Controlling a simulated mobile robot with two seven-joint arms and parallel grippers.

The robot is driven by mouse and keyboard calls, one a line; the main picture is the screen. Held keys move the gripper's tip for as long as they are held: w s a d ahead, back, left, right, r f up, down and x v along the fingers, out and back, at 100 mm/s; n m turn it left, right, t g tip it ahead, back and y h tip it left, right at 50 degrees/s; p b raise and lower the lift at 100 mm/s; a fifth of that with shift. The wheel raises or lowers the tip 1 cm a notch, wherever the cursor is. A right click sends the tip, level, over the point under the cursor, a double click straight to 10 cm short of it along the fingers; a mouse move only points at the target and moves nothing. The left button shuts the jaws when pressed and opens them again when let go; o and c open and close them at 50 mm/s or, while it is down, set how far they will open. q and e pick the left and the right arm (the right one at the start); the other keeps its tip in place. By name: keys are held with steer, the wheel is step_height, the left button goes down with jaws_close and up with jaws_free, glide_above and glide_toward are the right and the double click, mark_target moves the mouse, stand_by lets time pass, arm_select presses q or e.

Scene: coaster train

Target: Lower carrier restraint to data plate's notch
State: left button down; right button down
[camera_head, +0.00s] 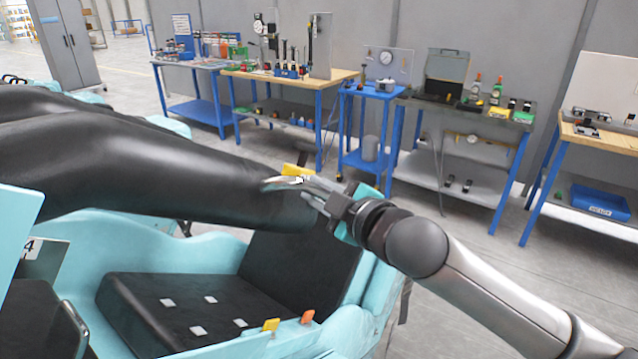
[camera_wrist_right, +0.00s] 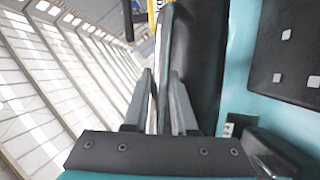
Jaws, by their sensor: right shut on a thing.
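The carrier restraint (camera_head: 130,160) is a long, thick black padded bar across the left and middle of the head view, raised above the black seat (camera_head: 190,300). A curved silver bar sits at its right end, beside a yellow tab (camera_head: 297,170). My right gripper (camera_head: 312,190) is shut at this end. In the right wrist view, the two grey fingers of my right gripper (camera_wrist_right: 160,85) lie either side of a narrow grey bar beside the black restraint (camera_wrist_right: 198,60). A data plate with a notch cannot be made out for certain. My left gripper is not in view.
The teal carrier shell (camera_head: 150,240) surrounds the seat. Workbenches with tools, including a blue stand (camera_head: 372,92), line the back wall. Open floor lies on the right.

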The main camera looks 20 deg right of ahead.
steer(key=shift+f, duration=0.25)
steer(key=c, duration=0.9)
jaws_free()
steer(key=shift+a, duration=0.1)
steer(key=shift+o, duration=0.9)
steer(key=shift+r, duration=0.15)
steer(key=p+v, duration=0.8)
steer(key=v, duration=0.7)
steer(key=shift+p, duration=0.4)
steer(key=shift+s, duration=0.1)
